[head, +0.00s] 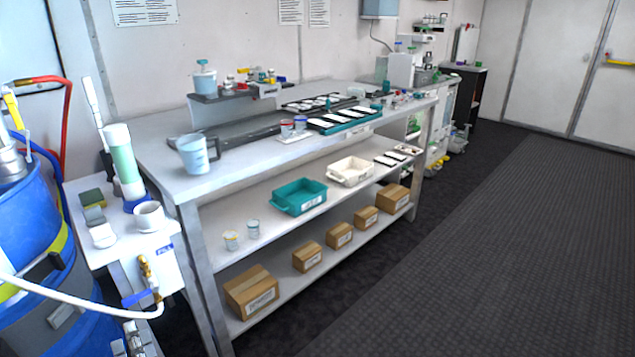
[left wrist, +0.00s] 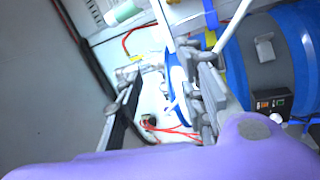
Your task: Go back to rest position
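My left gripper (left wrist: 160,64) shows in the left wrist view, with its two grey fingers apart and a clear gap between them. I see nothing held between the fingers. Red thin lines and a white surface show behind the gap, at a depth I cannot tell. In the head view I cannot clearly make out either gripper. My right gripper is in neither view.
A blue drum (head: 28,215) with a white hose stands at the left; it also fills the right of the left wrist view (left wrist: 236,60). Beside it is a small white stand (head: 125,245). A long steel workbench (head: 165,165) with shelves follows. Open dark floor (head: 480,240) lies right.

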